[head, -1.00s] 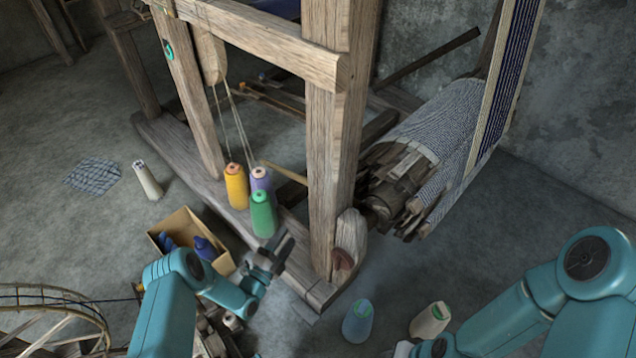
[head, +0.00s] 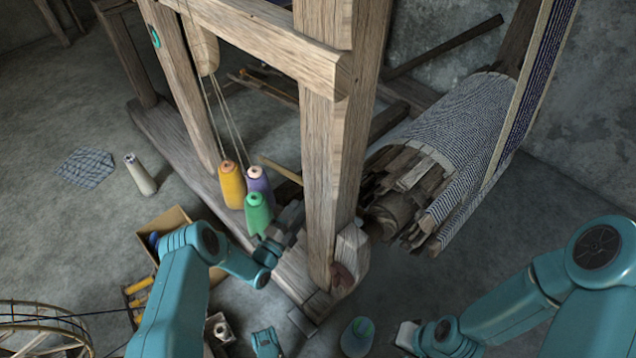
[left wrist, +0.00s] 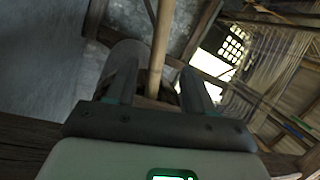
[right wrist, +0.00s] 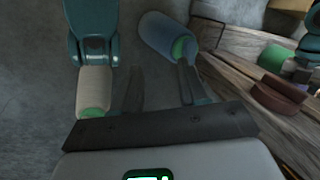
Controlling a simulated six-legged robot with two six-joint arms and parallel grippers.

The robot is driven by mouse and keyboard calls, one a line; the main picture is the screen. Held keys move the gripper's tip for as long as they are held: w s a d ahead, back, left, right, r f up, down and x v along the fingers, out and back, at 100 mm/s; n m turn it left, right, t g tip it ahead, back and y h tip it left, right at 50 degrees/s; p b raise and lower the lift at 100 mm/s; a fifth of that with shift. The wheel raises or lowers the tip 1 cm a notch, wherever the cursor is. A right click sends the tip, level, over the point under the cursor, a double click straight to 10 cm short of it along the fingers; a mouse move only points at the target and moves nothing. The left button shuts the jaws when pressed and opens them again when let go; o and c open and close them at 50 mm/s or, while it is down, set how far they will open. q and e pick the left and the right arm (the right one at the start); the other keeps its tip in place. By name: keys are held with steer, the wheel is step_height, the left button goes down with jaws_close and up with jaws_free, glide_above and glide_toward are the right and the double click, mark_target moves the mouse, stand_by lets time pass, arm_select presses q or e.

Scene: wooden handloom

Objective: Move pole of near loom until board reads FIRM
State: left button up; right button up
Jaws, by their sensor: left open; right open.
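The pole is a pale wooden stick (head: 281,170) low in the near loom, beside the thread cones and partly hidden by the front post (head: 322,150). My left gripper (head: 291,218) is open between the green cone and the foot of that post. In the left wrist view a pale upright pole (left wrist: 160,45) shows between my open left fingers (left wrist: 160,78); I cannot tell whether they touch it. No board reading is visible.
Orange (head: 231,187), purple (head: 260,182) and green (head: 257,214) cones stand close by my left gripper. A cloth-wrapped roller (head: 450,130) lies right of the post. The floor at right is mostly clear.

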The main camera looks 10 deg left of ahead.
arm_select(q)
steer(key=b+x, duration=0.5)
steer(key=x, duration=0.6)
steer(key=shift+w+d, duration=0.15)
steer(key=shift+w, duration=0.1)
steer(key=shift+w+r, duration=0.1)
steer(key=shift+w, duration=0.25)
steer(key=shift+d, duration=0.1)
jaws_close()
steer(key=shift+s, duration=0.1)
arm_select(e)
steer(key=w+f+t, duration=0.1)
steer(key=w+f, duration=0.2)
steer(key=f, duration=0.2)
steer(key=shift+w+d+f+t, duration=0.3)
steer(key=shift+w+d+f, duration=0.05)
steer(key=shift+w+d, duration=0.1)
